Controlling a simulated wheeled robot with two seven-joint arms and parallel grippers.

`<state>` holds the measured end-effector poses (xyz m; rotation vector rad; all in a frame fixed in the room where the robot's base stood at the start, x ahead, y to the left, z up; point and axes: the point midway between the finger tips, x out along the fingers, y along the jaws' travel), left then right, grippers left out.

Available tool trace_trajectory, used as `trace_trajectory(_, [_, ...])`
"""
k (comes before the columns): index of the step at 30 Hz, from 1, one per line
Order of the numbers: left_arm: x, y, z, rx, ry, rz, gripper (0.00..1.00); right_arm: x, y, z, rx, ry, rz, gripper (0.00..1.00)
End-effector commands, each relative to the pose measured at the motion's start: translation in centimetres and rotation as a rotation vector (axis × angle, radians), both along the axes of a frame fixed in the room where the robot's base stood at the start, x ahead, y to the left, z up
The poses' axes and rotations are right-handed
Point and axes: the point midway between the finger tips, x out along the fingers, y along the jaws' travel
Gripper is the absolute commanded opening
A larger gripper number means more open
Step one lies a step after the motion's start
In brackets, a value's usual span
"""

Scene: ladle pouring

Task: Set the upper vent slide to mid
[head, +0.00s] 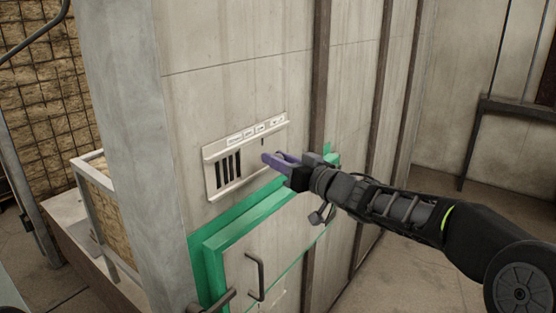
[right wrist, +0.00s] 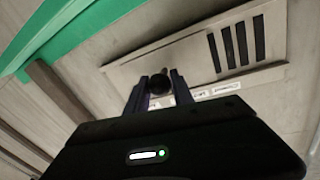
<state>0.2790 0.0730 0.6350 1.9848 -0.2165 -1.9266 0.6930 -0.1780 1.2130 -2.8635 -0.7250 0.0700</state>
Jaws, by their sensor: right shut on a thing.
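The upper vent (head: 226,187) is a pale metal panel on the wall with several dark vertical slots at its left. A row of small white labels (head: 248,134) runs along its top; their text is too small to read. My right gripper (head: 267,158) is at the right part of the panel. In the right wrist view its fingers (right wrist: 156,92) are shut on a dark round knob (right wrist: 160,84) in front of the vent plate (right wrist: 150,68). The fingers hide the knob in the head view. My left gripper is not in view.
A green-framed hatch (head: 225,240) with a dark handle (head: 256,277) sits just below the vent and stands out from the wall. A dark vertical wall rib (head: 319,80) is to the right. Open floor lies farther right.

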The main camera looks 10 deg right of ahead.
Motion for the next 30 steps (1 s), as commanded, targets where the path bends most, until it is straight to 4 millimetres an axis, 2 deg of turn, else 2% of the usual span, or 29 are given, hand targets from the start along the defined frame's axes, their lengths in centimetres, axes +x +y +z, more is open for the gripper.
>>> trace_trajectory(12, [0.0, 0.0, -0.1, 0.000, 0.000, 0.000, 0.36, 0.0, 0.0, -0.1, 0.000, 0.000, 0.000, 0.00])
trace_trajectory(21, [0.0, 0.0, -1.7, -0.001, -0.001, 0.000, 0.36, -2.5, 3.0, -0.2, 0.001, -0.001, 0.001, 0.00])
trace_trajectory(29, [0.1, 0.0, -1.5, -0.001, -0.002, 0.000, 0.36, -2.6, 3.1, -0.1, -0.001, 0.000, 0.000, 0.00])
trace_trajectory(30, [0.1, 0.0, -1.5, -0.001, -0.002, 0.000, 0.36, -2.6, 3.1, -0.1, 0.000, 0.001, 0.000, 0.29])
